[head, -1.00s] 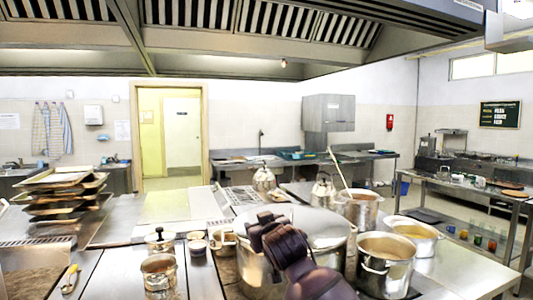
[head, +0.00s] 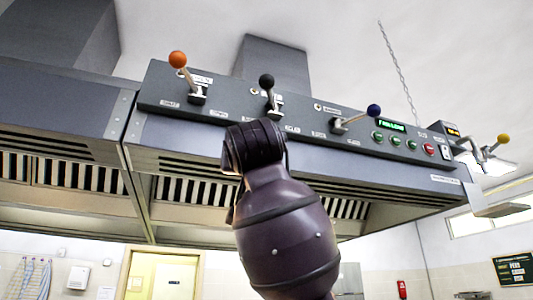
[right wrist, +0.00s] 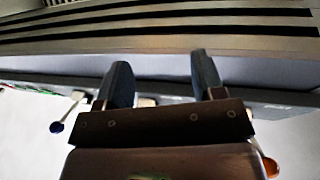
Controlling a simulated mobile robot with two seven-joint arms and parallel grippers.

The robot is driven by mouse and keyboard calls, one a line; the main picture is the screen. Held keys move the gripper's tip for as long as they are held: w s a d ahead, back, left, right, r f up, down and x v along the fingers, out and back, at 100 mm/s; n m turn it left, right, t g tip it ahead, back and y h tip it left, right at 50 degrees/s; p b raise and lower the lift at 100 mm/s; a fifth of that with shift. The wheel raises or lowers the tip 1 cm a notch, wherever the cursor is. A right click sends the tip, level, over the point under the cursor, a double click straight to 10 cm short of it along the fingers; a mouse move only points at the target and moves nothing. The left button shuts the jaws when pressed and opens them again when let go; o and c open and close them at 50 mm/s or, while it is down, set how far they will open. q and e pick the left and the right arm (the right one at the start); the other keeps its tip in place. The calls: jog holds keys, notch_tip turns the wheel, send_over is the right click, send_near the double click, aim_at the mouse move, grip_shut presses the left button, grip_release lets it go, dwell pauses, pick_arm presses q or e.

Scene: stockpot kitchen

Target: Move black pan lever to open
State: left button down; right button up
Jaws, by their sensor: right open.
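The black-knobbed lever (head: 267,81) stands on the dark control panel (head: 225,98) on the hood front, in the head view. Its knob points up above its bracket and a small label. My right arm reaches up from below, and its dark wrist end is just under this lever. In the right wrist view my right gripper (right wrist: 160,76) is open, its two fingers apart and extending toward the panel edge. The black knob cannot be made out there; the gripper body hides the middle of the panel. My left gripper is in neither view.
An orange-knobbed lever (head: 178,59) is left of the black one, a blue-knobbed lever (head: 374,110) right of it, and a yellow-knobbed lever (head: 503,138) farther right. Buttons (head: 395,141) and a green display sit near the blue lever. Vent slats (head: 320,193) lie below.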

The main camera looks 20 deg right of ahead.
aim_at(268, 78)
jog(key=s+r+m+t+h, duration=0.1)
jog(key=s+r+m+h, duration=0.15)
jog(key=s+r, duration=1.25)
jog(key=shift+m+y, duration=0.25)
jog(key=shift+y, duration=0.1)
jog(key=p+x, duration=0.1)
jog(key=x, duration=0.1)
jog(key=p+x, duration=0.1)
jog(key=x, duration=0.4)
jog(key=shift+w+f+p, duration=0.15)
jog(key=shift+f+p, duration=0.25)
jog(key=shift+w+r, duration=0.15)
jog(key=shift+w, duration=0.45)
jog(key=shift+d, duration=0.1)
grip_shut()
